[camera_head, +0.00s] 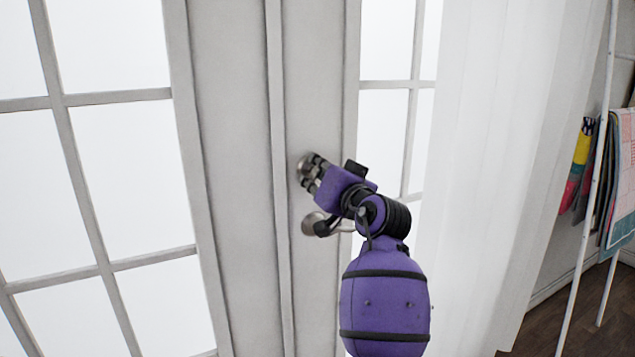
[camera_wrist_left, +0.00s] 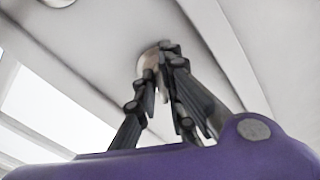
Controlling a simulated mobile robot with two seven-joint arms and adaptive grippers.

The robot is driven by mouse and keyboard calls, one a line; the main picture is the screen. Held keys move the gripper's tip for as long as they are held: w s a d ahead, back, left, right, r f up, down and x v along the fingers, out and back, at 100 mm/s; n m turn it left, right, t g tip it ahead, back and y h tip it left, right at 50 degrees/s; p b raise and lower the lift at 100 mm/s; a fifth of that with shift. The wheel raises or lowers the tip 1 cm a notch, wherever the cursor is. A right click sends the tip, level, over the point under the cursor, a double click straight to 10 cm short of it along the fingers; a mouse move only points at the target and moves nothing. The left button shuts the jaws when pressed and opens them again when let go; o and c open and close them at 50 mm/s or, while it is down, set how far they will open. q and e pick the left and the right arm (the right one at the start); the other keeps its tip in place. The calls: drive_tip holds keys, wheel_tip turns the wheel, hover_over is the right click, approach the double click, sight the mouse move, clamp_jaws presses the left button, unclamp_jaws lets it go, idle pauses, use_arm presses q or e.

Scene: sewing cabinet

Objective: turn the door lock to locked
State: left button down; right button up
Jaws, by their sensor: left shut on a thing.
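The door lock (camera_head: 304,163) is a small round metal fitting on the pale door's stile, above the door handle (camera_head: 312,224). My left gripper (camera_head: 312,172), purple with black fingers, is at the lock with its fingertips shut on the lock's knob, which they mostly hide. In the left wrist view the fingertips (camera_wrist_left: 167,56) meet at the lock (camera_wrist_left: 146,66), and part of its round plate shows beside them. I cannot tell which way the knob is turned. My right gripper is in neither view.
The metal handle sits just below my left gripper, partly behind it. Glazed door panes (camera_head: 135,180) lie to the left. A white curtain (camera_head: 490,150) hangs to the right, close to my arm. A rack with hanging cloths (camera_head: 622,165) stands at the far right.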

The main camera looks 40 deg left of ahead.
use_arm(q)
drive_tip(key=n+b, duration=0.3)
drive_tip(key=n, duration=0.2)
drive_tip(key=shift+r, duration=0.1)
drive_tip(key=shift+n, duration=0.3)
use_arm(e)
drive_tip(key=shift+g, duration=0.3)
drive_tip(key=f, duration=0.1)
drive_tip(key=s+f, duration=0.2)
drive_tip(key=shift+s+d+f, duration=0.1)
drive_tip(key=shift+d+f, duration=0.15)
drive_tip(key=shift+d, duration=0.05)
use_arm(q)
drive_tip(key=shift+s, duration=0.1)
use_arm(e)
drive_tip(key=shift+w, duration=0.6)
